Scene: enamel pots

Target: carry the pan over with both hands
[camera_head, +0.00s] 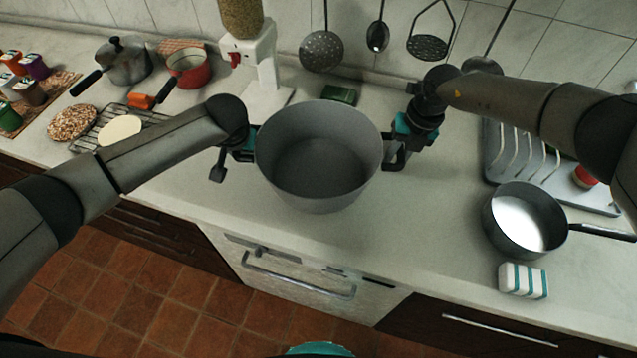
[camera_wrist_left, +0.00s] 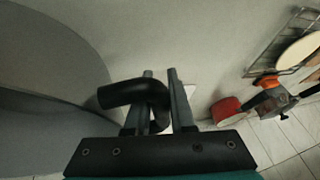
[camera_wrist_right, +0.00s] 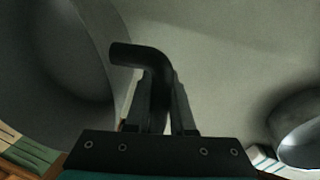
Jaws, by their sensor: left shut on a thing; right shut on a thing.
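The pan is a deep grey pot (camera_head: 318,165), empty, in the middle of the head view over the counter. My left gripper (camera_head: 243,147) is at its left side, and in the left wrist view the fingers (camera_wrist_left: 158,95) are shut on a black side handle (camera_wrist_left: 130,93). My right gripper (camera_head: 392,150) is at its right side, and in the right wrist view the fingers (camera_wrist_right: 160,95) are shut on the other black handle (camera_wrist_right: 138,55). The pot looks about level. I cannot tell whether its base touches the counter.
A grey saucepan (camera_head: 515,222) with white contents and a striped sponge (camera_head: 523,281) are at the right, before a dish rack (camera_head: 530,160). A green box (camera_head: 340,95) and a dispenser (camera_head: 250,60) stand behind the pot. A wire rack (camera_head: 140,112) is at the left.

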